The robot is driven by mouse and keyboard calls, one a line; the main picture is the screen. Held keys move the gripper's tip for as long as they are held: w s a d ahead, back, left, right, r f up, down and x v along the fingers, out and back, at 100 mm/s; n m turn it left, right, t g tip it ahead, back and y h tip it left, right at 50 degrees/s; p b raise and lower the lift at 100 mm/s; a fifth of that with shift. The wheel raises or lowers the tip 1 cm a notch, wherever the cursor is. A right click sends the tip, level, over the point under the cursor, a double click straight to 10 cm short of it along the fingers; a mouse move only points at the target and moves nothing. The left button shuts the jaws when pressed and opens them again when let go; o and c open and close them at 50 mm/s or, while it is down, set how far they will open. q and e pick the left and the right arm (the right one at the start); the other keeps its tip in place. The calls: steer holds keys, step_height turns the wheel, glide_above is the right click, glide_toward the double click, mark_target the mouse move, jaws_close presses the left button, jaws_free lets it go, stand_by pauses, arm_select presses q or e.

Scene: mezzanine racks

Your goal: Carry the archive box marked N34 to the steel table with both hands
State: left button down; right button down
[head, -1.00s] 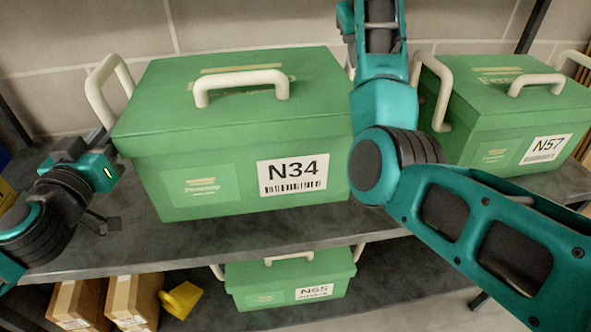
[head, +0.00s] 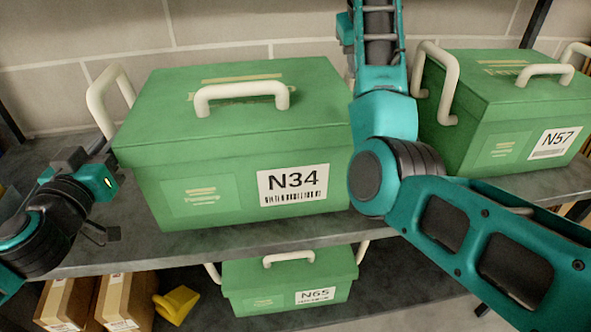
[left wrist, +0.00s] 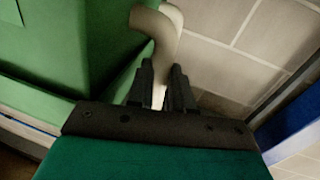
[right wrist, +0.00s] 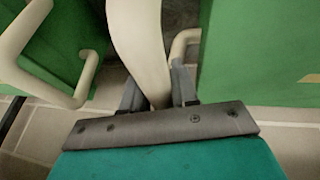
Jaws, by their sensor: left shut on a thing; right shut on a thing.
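The green archive box marked N34 (head: 240,155) is upright at the shelf's front, lid closed, label facing me. My left gripper (head: 108,160) is at its left side. In the left wrist view its fingers (left wrist: 162,92) are shut on the pale side handle (left wrist: 160,30). My right arm covers the box's right end in the head view. In the right wrist view the right gripper (right wrist: 158,92) is shut on a pale handle (right wrist: 138,40), with green boxes on both sides. Whether the box's underside touches the shelf cannot be told. The steel table is not in view.
Box N57 (head: 520,110) stands close on the right of N34, beyond my right arm. Box N65 (head: 288,285) is on the shelf below, with cartons (head: 125,300) and a yellow bin (head: 176,303). A block wall (head: 230,35) is behind.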

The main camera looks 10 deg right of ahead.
arm_select(q)
steer(key=shift+f, duration=0.35)
arm_select(e)
steer(key=shift+f, duration=0.3)
arm_select(q)
steer(key=c, duration=1)
jaws_free()
steer(key=shift+r, duration=0.1)
arm_select(e)
steer(key=c, duration=0.9)
jaws_free()
steer(key=shift+r, duration=0.1)
steer(key=shift+o, duration=0.2)
steer(key=v, duration=0.7)
steer(key=shift+s+r, duration=0.15)
steer(key=shift+r, duration=0.15)
arm_select(q)
steer(key=s, duration=0.4)
steer(key=s+a, duration=0.1)
steer(key=s, duration=0.3)
steer(key=s+a, duration=0.1)
steer(key=s, duration=0.2)
steer(key=shift+s+a, duration=0.15)
steer(key=shift+s, duration=0.25)
steer(key=shift+s, duration=0.1)
arm_select(e)
steer(key=shift+r, duration=0.1)
